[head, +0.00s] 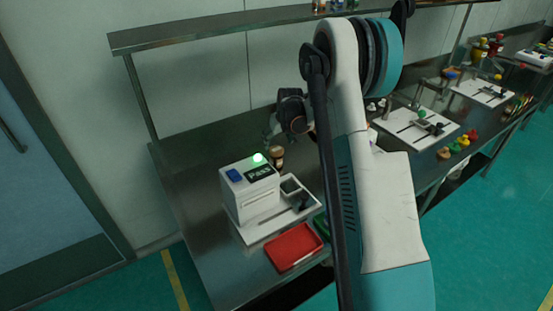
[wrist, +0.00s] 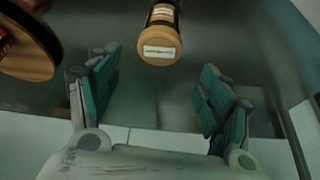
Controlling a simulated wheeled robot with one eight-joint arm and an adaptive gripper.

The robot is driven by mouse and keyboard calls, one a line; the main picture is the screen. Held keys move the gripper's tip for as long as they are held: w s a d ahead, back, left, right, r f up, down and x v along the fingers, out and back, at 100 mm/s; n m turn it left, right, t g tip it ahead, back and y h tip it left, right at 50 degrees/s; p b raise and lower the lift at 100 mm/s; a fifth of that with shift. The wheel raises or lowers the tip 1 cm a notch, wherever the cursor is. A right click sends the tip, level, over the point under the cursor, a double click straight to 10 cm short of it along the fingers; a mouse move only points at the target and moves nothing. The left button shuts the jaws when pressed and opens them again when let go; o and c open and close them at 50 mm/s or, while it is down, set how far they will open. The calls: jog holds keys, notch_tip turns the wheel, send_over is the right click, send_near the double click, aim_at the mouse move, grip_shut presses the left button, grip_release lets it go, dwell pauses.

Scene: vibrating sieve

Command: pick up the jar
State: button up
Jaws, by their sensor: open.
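The jar (wrist: 160,42), brown with a tan end and a pale label, shows at the top centre of the wrist view, cut off by the frame edge. In the head view a small brown jar (head: 277,157) stands on the steel bench behind the white machine. My gripper (wrist: 158,78) is open and empty, with its teal-padded fingers spread either side of the jar's line. The jar lies just beyond the fingertips, and no finger touches it. In the head view my arm covers part of the bench, and the fingers show only poorly beside the jar.
A white machine (head: 248,192) with a green light and a "Pass" sign stands close to the jar. A red tray (head: 294,247) lies at the bench's front. A large round tan-faced object (wrist: 28,48) is at the wrist view's left. A shelf (head: 190,37) runs above.

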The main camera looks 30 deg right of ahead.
aim_at(276, 149)
jog(key=b+x, duration=0.1)
jog(key=x, duration=0.6)
jog(key=shift+b, duration=0.3)
jog(key=x, duration=0.1)
jog(key=b+x, duration=0.1)
jog(key=x, duration=0.1)
jog(key=b+x, duration=0.1)
jog(key=x, duration=0.1)
jog(key=shift+s+d+f, duration=0.1)
jog(key=shift+s+f, duration=0.15)
jog(key=shift+s, duration=0.1)
jog(key=shift+r, duration=0.1)
jog(key=c, duration=1.2)
